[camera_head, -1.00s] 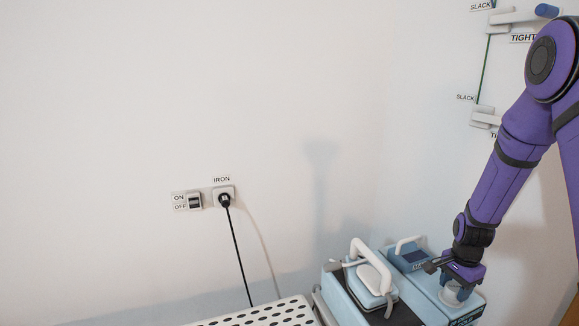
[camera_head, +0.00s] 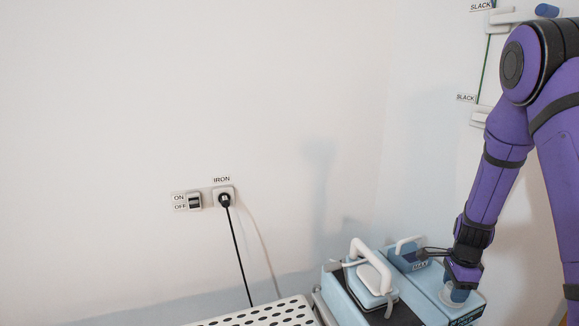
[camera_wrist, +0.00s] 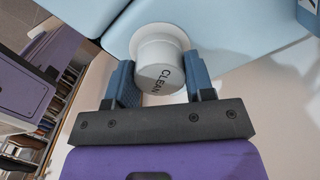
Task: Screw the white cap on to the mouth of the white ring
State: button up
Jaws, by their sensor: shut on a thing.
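The white cap (camera_wrist: 162,80), marked CLEAN, is between the two blue fingers of my gripper (camera_wrist: 162,76) in the wrist view. The fingers are shut on its sides. The white ring (camera_wrist: 152,36) shows as a wider pale rim just beyond the cap, on the light blue body of the machine. The cap lines up with the ring and appears to meet it; I cannot tell how far it is seated. In the head view my gripper (camera_head: 461,284) points down at the blue unit's top, and hides most of the cap and ring.
A steam iron (camera_head: 371,275) with a white handle stands just left of the blue unit (camera_head: 428,291). A perforated white board (camera_head: 265,315) is at the bottom. A black cord (camera_head: 238,250) hangs from the wall socket. SLACK/TIGHT levers (camera_head: 500,20) are on the wall at upper right.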

jog(key=shift+s+a+f, duration=0.1)
jog(key=shift+s+f, duration=0.1)
jog(key=shift+f, duration=0.05)
jog(key=shift+c, duration=0.5)
jog(key=m, duration=0.2)
jog(key=shift+m, duration=0.4)
jog(key=m, duration=0.3)
jog(key=shift+f, duration=0.15)
